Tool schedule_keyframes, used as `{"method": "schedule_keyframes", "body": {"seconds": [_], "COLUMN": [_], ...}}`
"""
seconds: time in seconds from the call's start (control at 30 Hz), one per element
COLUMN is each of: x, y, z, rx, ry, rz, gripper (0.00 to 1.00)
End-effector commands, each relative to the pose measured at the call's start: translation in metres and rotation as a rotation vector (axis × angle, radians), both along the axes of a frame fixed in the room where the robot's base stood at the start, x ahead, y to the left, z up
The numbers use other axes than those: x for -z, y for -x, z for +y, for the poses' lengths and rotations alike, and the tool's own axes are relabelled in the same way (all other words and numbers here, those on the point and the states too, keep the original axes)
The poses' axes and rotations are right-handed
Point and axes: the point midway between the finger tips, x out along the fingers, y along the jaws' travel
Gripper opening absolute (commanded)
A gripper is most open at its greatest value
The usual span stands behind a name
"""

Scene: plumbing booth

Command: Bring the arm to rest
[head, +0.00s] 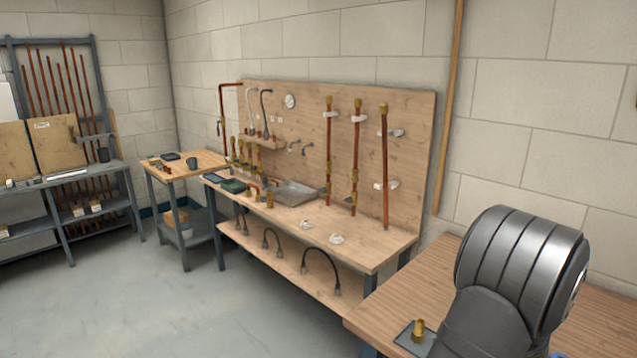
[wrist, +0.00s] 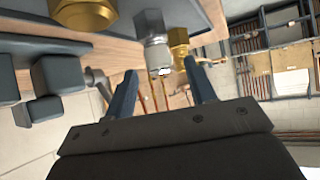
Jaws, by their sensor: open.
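My gripper (wrist: 159,68) shows in the wrist view with its two blue-grey fingers spread apart and nothing visible held between them. A silver fitting (wrist: 152,30) and a smaller brass fitting (wrist: 180,42) appear beyond the fingertips, near the gap between them. I cannot tell how far they are from the fingers. A large brass fitting (wrist: 85,12) is at the top left. In the head view only a grey rounded part of my arm shows at the lower right; the gripper is out of that view.
A brass fitting (head: 419,328) stands on a dark plate on the near wooden bench (head: 385,300). Grey blocks (wrist: 57,75) sit left in the wrist view. The floor (head: 150,300) at left is clear.

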Motion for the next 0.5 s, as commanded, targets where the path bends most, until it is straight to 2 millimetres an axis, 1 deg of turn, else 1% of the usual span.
{"method": "schedule_keyframes", "body": {"seconds": [0.03, 0.5], "x": [-0.005, -0.054], "y": [0.011, 0.085], "z": [-0.006, -0.040], "rx": [0.007, 0.007], "ry": [0.001, 0.000], "rz": [0.000, 0.000], "gripper": [0.51, 0.51]}}
